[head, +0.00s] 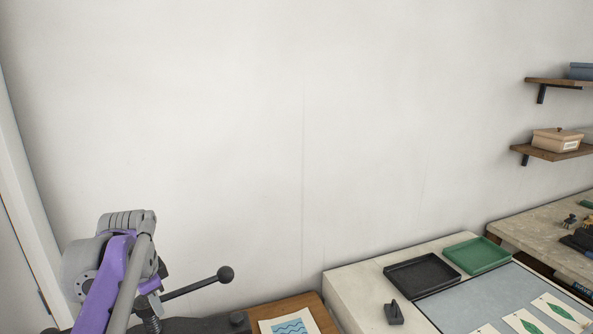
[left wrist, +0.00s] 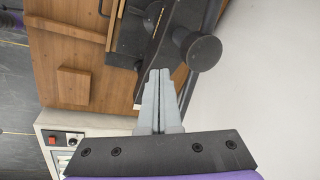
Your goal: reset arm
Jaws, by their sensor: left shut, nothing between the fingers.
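My left gripper (left wrist: 159,76) shows in the left wrist view with its two grey fingers together and nothing between them. Its fingertips are near a black bar of a press-like machine and a round black knob (left wrist: 200,50); I cannot tell whether they touch. In the head view my purple and grey left arm rises at the lower left, and its fingertips cannot be made out. A black lever with a ball end (head: 226,274) sticks out to the right of the arm. My right gripper is not in view.
A wooden table (left wrist: 60,60) lies below the left gripper, with a control box with a red switch (left wrist: 58,139) nearby. A blue wave print (head: 290,328), a black tray (head: 421,273) and a green tray (head: 477,255) are to the right.

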